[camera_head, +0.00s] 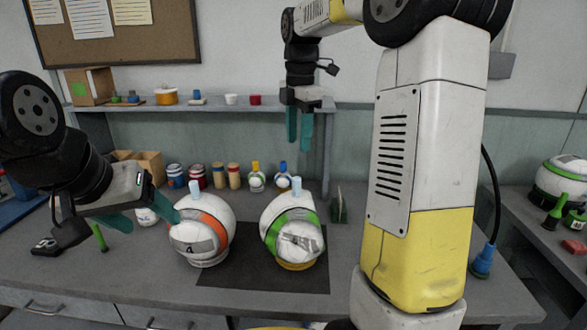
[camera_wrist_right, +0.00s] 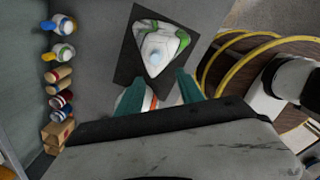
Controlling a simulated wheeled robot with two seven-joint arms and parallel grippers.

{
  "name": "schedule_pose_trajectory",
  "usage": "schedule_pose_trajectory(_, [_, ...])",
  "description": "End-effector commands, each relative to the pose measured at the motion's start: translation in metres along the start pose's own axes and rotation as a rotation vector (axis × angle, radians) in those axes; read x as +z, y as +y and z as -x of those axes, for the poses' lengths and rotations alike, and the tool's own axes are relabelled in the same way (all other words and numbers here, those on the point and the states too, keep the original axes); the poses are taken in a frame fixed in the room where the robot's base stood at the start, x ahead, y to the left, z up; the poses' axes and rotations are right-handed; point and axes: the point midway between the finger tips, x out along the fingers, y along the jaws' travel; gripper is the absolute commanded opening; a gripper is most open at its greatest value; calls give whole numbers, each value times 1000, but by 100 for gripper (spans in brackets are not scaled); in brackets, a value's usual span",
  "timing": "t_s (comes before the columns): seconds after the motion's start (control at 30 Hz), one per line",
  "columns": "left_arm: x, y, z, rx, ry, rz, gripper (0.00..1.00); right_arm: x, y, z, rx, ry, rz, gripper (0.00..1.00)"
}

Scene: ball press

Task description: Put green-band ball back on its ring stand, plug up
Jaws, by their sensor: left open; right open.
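The green-band ball (camera_head: 271,215) is white with a green band and a grey patch on its front. Its light-blue plug (camera_head: 297,186) points up. A yellow ring (camera_head: 296,265) shows under it, on the dark mat; I cannot tell how fully it is seated. In the right wrist view the ball (camera_wrist_right: 172,30) is ahead of the fingertips, seen from above. My right gripper (camera_head: 298,146) is open and empty, in the air above and behind the ball.
The orange-band ball (camera_head: 214,228), also plug up, stands close left of the green-band one. The dark mat (camera_head: 245,272) has bare room in front. Jars, small bottles (camera_head: 256,178) and boxes line the back under a shelf (camera_head: 215,105). A green tool (camera_head: 99,237) stands at left.

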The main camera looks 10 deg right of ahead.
Motion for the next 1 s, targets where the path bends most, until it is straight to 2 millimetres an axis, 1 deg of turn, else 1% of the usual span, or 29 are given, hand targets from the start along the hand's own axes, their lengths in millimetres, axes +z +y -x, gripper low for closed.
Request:
schedule_pose_trajectory(0.03, [0,0,0,0,0,0,66,-6,-15,9,35,-2,-98,44])
schedule_pose_trajectory(0.07, [0,0,0,0,0,0,66,-10,-24,12,57,1,-173,44])
schedule_pose_trajectory(0.1, [0,0,0,0,0,0,66,-16,-38,16,90,9,-284,44])
schedule_pose_trajectory(0.17, [0,0,0,0,0,0,66,-25,-60,20,142,28,-465,44])
schedule_pose_trajectory(0.23, [0,0,0,0,0,0,66,-37,-85,21,200,67,-682,44])
schedule_pose_trajectory(0.33, [0,0,0,0,0,0,66,-54,-121,17,274,146,-991,44])
schedule_pose_trajectory(0.4, [0,0,0,0,0,0,66,-65,-144,10,315,214,-1197,44])
schedule_pose_trajectory(0.5, [0,0,0,0,0,0,66,-78,-172,-2,352,318,-1454,44])
schedule_pose_trajectory(0.6, [0,0,0,0,0,0,66,-89,-190,-14,368,408,-1642,44])
schedule_pose_trajectory(0.7, [0,0,0,0,0,0,66,-94,-201,-22,371,467,-1758,44])
schedule_pose_trajectory(0.83, [0,0,0,0,0,0,66,-97,-205,-27,370,497,-1816,44])
schedule_pose_trajectory(1.0, [0,0,0,0,0,0,66,-97,-205,-27,369,498,-1819,44])
